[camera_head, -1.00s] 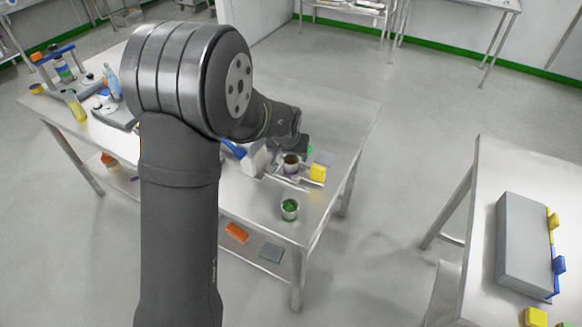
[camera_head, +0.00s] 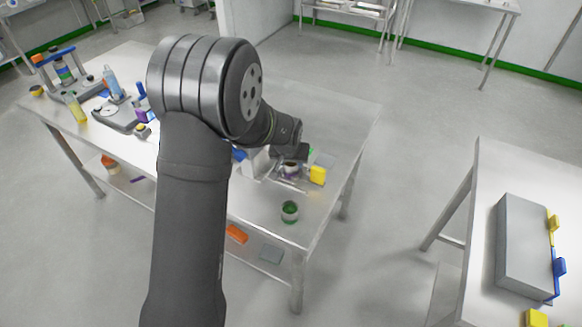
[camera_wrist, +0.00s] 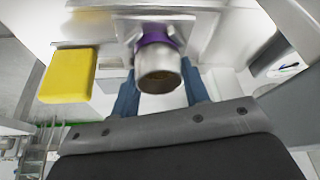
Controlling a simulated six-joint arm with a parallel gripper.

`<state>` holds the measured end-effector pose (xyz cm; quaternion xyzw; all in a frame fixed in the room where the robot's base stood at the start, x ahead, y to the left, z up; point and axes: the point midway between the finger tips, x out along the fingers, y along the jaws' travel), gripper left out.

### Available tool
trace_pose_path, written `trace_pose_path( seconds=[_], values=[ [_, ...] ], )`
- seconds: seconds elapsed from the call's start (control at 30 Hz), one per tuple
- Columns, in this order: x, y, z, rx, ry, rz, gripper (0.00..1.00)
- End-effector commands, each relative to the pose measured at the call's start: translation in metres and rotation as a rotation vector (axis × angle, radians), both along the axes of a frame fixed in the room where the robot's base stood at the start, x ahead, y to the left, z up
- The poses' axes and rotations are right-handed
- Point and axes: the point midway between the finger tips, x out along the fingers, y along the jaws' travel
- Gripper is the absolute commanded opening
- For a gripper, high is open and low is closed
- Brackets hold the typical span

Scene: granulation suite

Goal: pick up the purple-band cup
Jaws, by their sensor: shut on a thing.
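The purple-band cup (camera_wrist: 158,68) is a metallic cup with a purple band, between the two blue fingers of my gripper (camera_wrist: 160,84) in the wrist view. The fingers are shut on its sides. In the head view the cup (camera_head: 291,171) is near the right end of the steel table, on or just over a small flat fixture. My gripper (camera_head: 292,156) hides its top there. I cannot tell whether its base touches the fixture.
A yellow block (camera_head: 317,175) sits right beside the cup. A green cup (camera_head: 290,212) stands nearer the table's front edge. A white box with a blue part (camera_head: 254,160) stands close on the left. The table (camera_head: 335,112) is clear behind.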

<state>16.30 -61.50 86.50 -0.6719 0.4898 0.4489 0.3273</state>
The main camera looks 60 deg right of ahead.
Motion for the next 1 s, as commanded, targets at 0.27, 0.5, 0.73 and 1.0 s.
trace_pose_path(
  seconds=[0.27, 0.5, 0.73, 1.0],
  values=[
    [0.0, -0.001, 0.013, -0.002, -0.001, 0.0, 0.12],
    [-0.017, 0.004, 0.051, -0.002, 0.0, -0.004, 0.12],
    [-0.066, 0.018, 0.082, -0.003, -0.001, -0.004, 0.12],
    [-0.103, 0.029, 0.104, -0.001, 0.0, -0.002, 0.12]
  ],
)
